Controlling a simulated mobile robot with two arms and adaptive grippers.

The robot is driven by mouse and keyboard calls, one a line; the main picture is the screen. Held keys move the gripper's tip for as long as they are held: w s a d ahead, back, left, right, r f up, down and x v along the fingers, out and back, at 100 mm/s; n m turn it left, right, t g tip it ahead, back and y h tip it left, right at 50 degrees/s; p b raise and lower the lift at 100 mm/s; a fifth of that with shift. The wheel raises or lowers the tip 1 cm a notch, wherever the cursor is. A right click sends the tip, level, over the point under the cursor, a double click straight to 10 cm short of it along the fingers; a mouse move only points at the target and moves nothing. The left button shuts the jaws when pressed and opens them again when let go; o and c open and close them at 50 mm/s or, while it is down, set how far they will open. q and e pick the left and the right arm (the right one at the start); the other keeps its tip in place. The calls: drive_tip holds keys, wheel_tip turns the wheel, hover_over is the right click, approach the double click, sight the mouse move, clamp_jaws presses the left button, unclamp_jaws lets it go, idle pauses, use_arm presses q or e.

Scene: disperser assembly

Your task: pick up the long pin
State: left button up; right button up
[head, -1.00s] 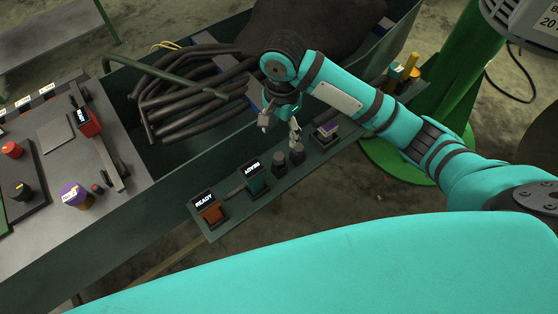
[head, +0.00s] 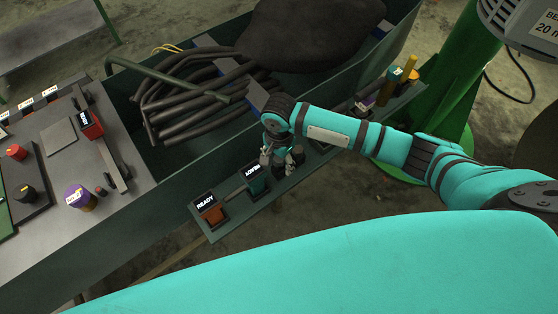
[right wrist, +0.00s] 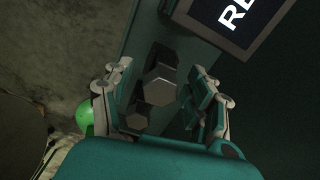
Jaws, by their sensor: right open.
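Two dark grey pins with hexagonal tops stand side by side in the right wrist view. The one nearer the camera, which looks like the long pin (right wrist: 160,84), stands between my right gripper's fingers. The other, shorter-looking pin (right wrist: 139,116) is just below it in that view. My right gripper (right wrist: 161,88) is open, with a finger on each side of the near pin and visible gaps between. In the head view my right gripper (head: 281,158) is over the narrow green shelf and partly hides the pins. My left gripper is not in view.
On the shelf (head: 228,222), an orange block labelled READY (head: 210,210) and a teal labelled block (head: 257,182) stand left of the gripper. A purple-topped piece (head: 364,103) and a yellow pin (head: 410,64) stand to the right. Behind is a bin (head: 185,175) of dark hoses.

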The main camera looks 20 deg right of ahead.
clamp_jaws()
idle(0.4)
